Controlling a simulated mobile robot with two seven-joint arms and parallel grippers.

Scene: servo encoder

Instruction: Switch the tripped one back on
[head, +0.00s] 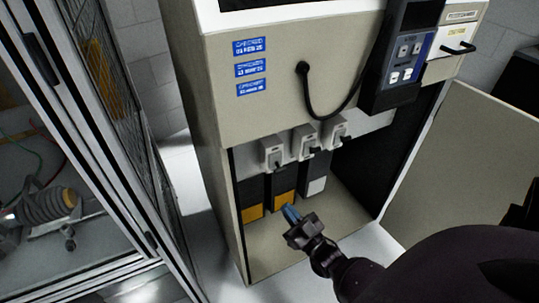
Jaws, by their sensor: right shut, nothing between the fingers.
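An open beige cabinet (228,105) holds a row of three grey switch units: the left (271,152), the middle (304,143) and the right (335,132). Each has a small dark lever; the lever positions are too small to tell surely. Below hang three dark blocks: the left (250,190) and middle (283,178) have orange lower parts, the right (315,170) a pale grey one. I cannot tell which unit is tripped. My right gripper (290,213), with blue fingertips, is shut and empty, low in front of the middle block and below the switches. My left gripper is out of view.
A control box (404,60) with buttons and a black cable (318,112) hang on the cabinet's upper front. The open door (450,165) stands at the right. A metal-framed enclosure (110,150) stands close on the left. The compartment floor (262,240) is clear.

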